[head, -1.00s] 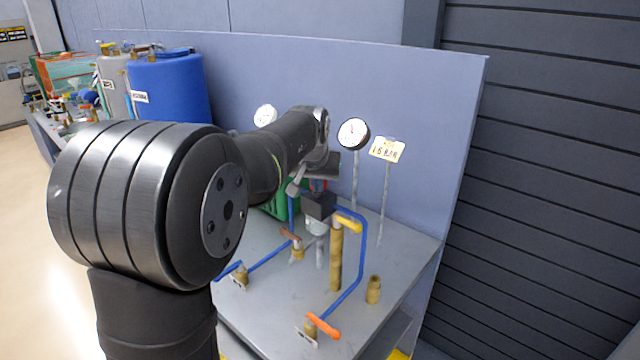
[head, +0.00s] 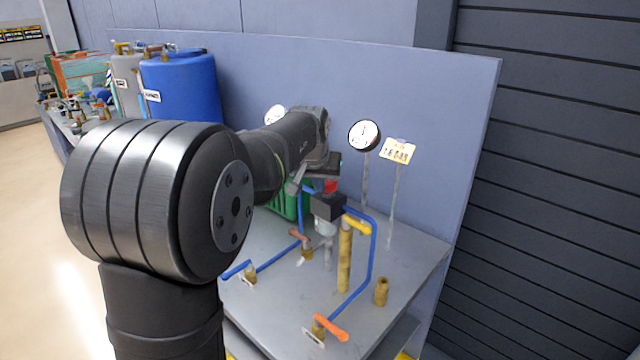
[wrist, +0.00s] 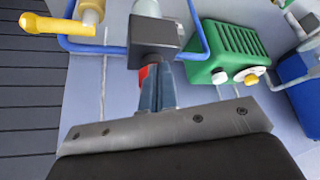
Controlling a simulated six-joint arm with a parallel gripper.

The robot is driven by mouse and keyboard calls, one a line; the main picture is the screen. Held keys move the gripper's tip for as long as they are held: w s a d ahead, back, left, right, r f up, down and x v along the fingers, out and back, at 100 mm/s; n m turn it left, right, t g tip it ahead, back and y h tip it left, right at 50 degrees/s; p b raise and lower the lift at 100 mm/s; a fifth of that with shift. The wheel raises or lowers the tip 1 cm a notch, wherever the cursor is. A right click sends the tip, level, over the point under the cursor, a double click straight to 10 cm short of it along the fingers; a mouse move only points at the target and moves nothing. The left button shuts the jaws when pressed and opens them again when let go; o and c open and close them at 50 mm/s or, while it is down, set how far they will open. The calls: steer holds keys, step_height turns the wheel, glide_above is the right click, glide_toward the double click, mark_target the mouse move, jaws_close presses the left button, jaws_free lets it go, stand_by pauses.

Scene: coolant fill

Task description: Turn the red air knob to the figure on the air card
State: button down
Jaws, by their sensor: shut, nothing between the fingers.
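The red air knob (head: 331,186) sits on top of a dark regulator block (head: 328,205) with a clear bowl below it. In the wrist view a sliver of red knob (wrist: 143,76) shows beside the fingers, next to the dark block (wrist: 155,35). My gripper (wrist: 157,88) is shut, its fingers close together right at the knob with nothing between them; I cannot tell whether they touch it. The air card (head: 397,150) is yellow and white on a post and seems to read 1.6 BAR. A round gauge (head: 364,135) stands left of it; its needle is too small to read.
Blue pipes (head: 372,262) with a yellow handle (head: 356,225) and an orange handle (head: 331,328) stand close by on the grey bench (head: 285,318). A green box (head: 285,204) is behind my arm. A blue drum (head: 180,88) stands at the back left.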

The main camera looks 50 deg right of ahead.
steer(key=shift+a, duration=0.1)
step_height(320, 180, up, 6)
steer(key=shift+a, duration=0.25)
stand_by(0.6)
steer(key=shift+s, duration=0.1)
step_height(320, 180, down, 6)
steer(key=s+d, duration=0.2)
steer(key=shift+s, duration=0.3)
stand_by(0.5)
steer(key=shift+w+d, duration=0.1)
steer(key=shift+w, duration=0.1)
stand_by(0.4)
